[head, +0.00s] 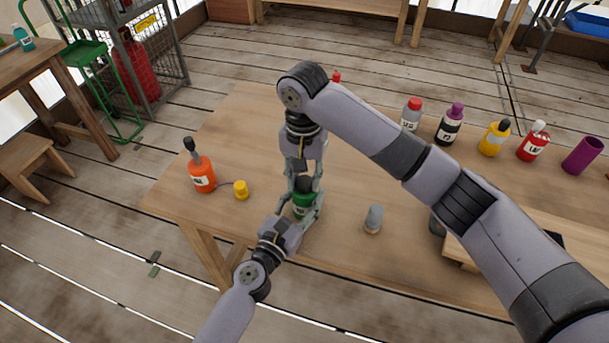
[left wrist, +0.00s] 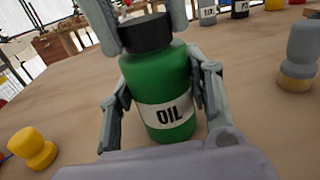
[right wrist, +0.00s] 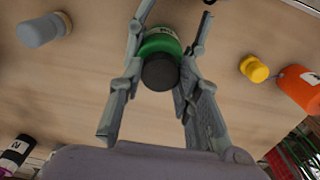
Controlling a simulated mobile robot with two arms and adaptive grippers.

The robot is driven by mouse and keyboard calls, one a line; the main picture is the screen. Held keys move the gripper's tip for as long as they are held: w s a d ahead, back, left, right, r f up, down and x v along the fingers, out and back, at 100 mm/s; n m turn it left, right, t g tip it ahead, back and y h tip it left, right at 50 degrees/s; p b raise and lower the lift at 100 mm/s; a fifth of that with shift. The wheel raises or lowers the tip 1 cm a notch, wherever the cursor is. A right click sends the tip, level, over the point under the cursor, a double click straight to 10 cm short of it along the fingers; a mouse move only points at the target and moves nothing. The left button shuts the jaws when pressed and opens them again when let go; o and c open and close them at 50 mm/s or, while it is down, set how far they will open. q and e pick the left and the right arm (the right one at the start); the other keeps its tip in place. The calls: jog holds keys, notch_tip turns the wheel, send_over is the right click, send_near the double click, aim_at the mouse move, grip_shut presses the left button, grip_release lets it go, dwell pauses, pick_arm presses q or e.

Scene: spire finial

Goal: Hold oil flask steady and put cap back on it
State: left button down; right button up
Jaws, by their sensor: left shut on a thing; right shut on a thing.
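The oil flask (head: 301,205) is green with a white OIL label and stands upright on the wooden table. It fills the middle of the left wrist view (left wrist: 160,85). The black cap (left wrist: 146,33) sits at the top of the flask, with no clear gap visible; it also shows in the right wrist view (right wrist: 160,72). My left gripper (head: 304,207) is shut on the flask's body from the near side, with a finger on each side. My right gripper (head: 303,181) comes from above, shut on the cap. The flask's neck is hidden.
An orange bottle (head: 201,175) and a small yellow cap (head: 241,190) stand to the left. A grey, round-topped piece (head: 374,219) stands to the right. Several bottles and a purple cup (head: 582,155) line the table's right side. My right arm crosses above the table.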

jog(key=m, duration=0.5)
jog(key=shift+a, duration=0.15)
jog(key=m, duration=0.9)
jog(key=shift+m, duration=0.3)
jog(key=m, duration=0.3)
jog(key=o, duration=0.7)
jog(key=shift+o, duration=0.2)
